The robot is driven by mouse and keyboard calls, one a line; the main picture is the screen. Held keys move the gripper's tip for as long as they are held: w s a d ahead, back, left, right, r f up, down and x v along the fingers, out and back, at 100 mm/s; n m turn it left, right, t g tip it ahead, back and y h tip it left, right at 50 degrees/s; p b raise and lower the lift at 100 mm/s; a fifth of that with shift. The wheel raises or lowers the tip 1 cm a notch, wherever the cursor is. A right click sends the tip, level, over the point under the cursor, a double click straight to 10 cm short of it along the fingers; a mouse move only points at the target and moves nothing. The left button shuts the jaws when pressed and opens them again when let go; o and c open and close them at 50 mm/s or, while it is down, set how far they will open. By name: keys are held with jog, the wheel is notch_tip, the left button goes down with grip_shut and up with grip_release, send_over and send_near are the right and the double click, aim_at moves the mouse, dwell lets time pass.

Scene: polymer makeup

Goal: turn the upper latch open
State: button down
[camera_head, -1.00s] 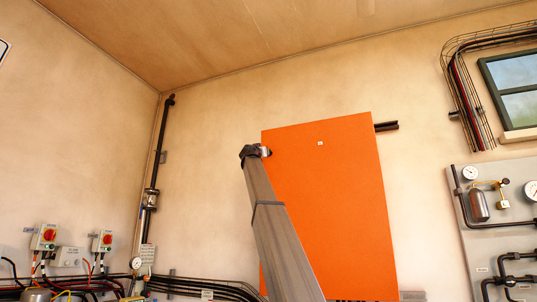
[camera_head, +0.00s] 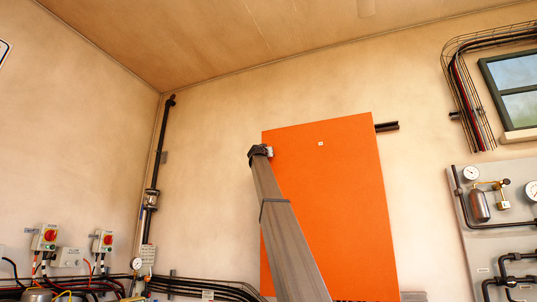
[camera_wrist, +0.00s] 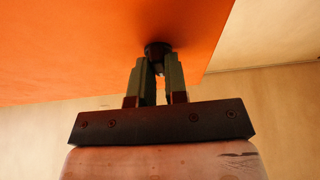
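The orange cabinet door (camera_head: 335,215) is on the far wall and looks closed. The upper latch (camera_wrist: 158,47) shows in the wrist view as a dark round knob near the door's edge. In the wrist view, the two fingers of my gripper (camera_wrist: 158,66) stand on either side of the latch, with their tips against it and a narrow gap lower down. In the head view my gripper (camera_head: 266,151) is at the door's upper left edge. There my arm hides the latch, so I cannot see its angle.
A small white label (camera_head: 320,143) is on the door. A grey gauge panel (camera_head: 500,235) and a window (camera_head: 515,85) are at right. The wall above the door is clear.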

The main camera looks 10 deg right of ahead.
jog(key=shift+w+r+m, duration=0.1)
jog(key=shift+m, duration=0.4)
jog(key=shift+w+r+m+g+h, duration=0.1)
jog(key=shift+m+g+h, duration=0.85)
jog(key=shift+m, duration=2.6)
jog(key=shift+r+m+g+h, duration=0.1)
jog(key=shift+m+g, duration=1.7)
jog(key=shift+m, duration=1.8)
jog(key=shift+w+r+m+g+h, duration=0.1)
jog(key=shift+m+g+h, duration=0.85)
jog(key=shift+m, duration=2.6)
jog(key=shift+s+g+y, duration=0.1)
jog(key=shift+g+y, duration=0.4)
jog(key=c, duration=1.1)
grip_release()
jog(key=shift+f, duration=0.15)
jog(key=shift+c, duration=0.2)
jog(key=shift+f, duration=0.1)
